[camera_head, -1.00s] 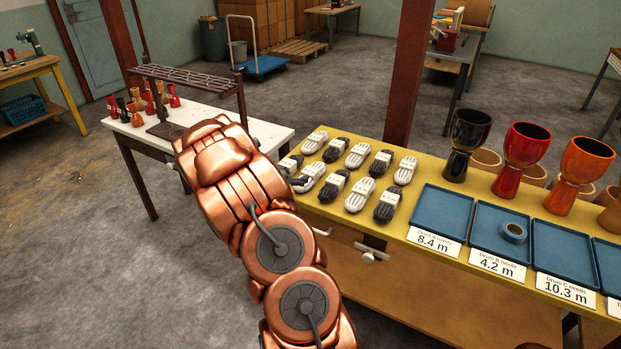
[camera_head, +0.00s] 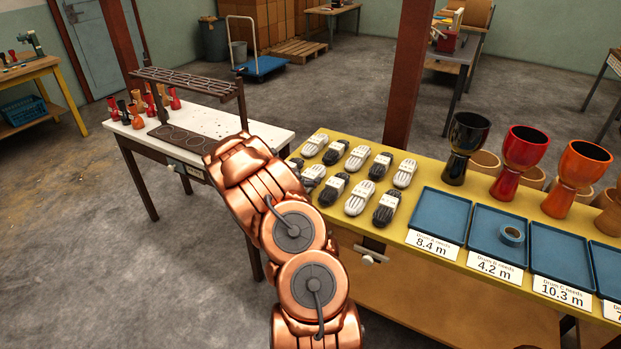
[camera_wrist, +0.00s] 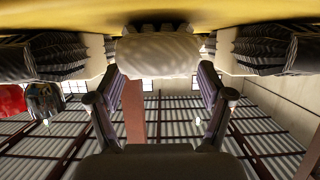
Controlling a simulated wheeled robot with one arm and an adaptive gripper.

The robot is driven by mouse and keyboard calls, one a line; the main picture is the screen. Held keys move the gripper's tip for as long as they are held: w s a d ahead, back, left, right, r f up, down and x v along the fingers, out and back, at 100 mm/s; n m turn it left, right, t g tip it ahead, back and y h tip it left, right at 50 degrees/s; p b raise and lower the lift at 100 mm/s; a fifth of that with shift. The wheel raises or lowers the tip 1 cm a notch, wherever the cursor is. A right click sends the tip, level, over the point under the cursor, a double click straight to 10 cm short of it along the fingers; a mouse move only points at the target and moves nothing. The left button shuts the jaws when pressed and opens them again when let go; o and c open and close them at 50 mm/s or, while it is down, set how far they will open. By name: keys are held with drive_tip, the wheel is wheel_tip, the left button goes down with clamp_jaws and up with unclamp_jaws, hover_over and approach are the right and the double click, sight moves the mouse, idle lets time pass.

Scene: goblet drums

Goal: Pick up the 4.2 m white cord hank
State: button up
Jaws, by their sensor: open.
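Several cord hanks, some white and some dark, lie in two rows on the yellow table. A white hank (camera_head: 359,198) lies in the front row and another white hank (camera_head: 404,174) at the right end of the back row. Their length tags are too small to read. In the wrist view, which looks upside down, a white hank (camera_wrist: 158,54) is straight ahead, about centred between the fingers. My gripper (camera_wrist: 160,78) is open and empty, its fingers spread either side of that hank's line. In the head view my copper arm hides the gripper and part of the leftmost hanks.
Dark hanks (camera_wrist: 42,58) and (camera_wrist: 268,50) flank the white one closely in the wrist view. Blue trays (camera_head: 440,214) with length cards and goblet drums (camera_head: 522,160) stand to the right. A white table (camera_head: 215,122) with a dark rack stands to the left.

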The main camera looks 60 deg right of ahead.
drive_tip(key=shift+d+f, duration=0.25)
drive_tip(key=shift+d, duration=0.4)
drive_tip(key=shift+c, duration=0.3)
drive_tip(key=c, duration=1.2)
